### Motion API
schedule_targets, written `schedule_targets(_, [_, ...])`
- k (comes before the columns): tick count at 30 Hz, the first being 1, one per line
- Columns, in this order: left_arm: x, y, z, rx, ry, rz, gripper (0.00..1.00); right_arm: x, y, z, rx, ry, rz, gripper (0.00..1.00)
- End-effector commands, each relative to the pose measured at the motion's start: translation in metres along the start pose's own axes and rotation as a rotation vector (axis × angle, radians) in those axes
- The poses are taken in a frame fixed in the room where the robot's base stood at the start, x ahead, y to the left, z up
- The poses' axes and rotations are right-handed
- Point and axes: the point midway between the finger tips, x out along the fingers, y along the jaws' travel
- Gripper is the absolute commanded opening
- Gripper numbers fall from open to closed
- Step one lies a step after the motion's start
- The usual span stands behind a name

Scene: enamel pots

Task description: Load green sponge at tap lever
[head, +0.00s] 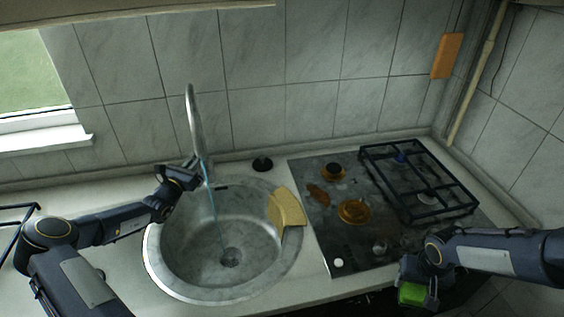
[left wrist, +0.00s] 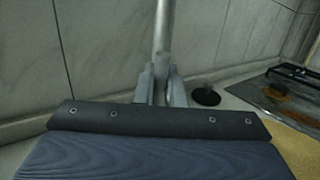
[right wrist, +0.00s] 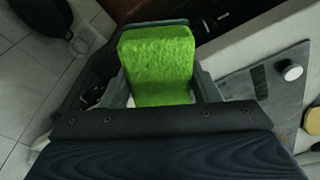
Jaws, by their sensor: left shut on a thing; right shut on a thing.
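The green sponge (head: 411,293) is between the fingers of my right gripper (head: 418,284), in front of the stove's near edge. In the right wrist view the sponge (right wrist: 158,65) stands up between both fingers. The grey metal tap (head: 191,115) rises behind the sink. My left gripper (head: 192,170) is shut at the tap's lower part, where the lever is; the lever itself is mostly hidden. In the left wrist view the fingers flank the tap's column (left wrist: 163,35). A thin bluish stream of water (head: 211,195) runs from the tap into the sink.
The round grey sink (head: 165,250) has a yellow cloth-like piece (head: 287,207) on its right rim. A dirty stovetop (head: 330,235) with orange-brown stains and a black grate (head: 415,180) lies to the right. A black round knob-like thing (head: 262,164) sits behind the sink.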

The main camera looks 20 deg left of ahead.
Motion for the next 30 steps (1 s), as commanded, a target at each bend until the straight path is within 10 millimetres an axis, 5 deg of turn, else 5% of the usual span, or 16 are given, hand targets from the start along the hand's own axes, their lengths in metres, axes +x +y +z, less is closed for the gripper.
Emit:
schedule_targets(8, [0.0, 0.0, 0.0, 0.0, 0.0, 0.0, 0.0, 0.0, 0.0, 0.0, 0.0, 0.001, 0.0, 0.37])
schedule_targets(12, [0.0, 0.0, 0.0, 0.0, 0.0, 0.0, 0.24, 0.0, 0.0, 0.0, 0.0, 0.001, 0.0, 0.37])
schedule_targets(21, [-0.001, 0.0, 0.001, 0.0, 0.0, 0.0, 0.24, -0.001, 0.0, 0.0, 0.0, 0.001, 0.0, 0.37])
schedule_targets(30, [-0.047, 0.002, 0.004, 0.0, 0.002, 0.002, 0.24, -0.019, 0.0, -0.003, 0.0, 0.001, 0.0, 0.37])
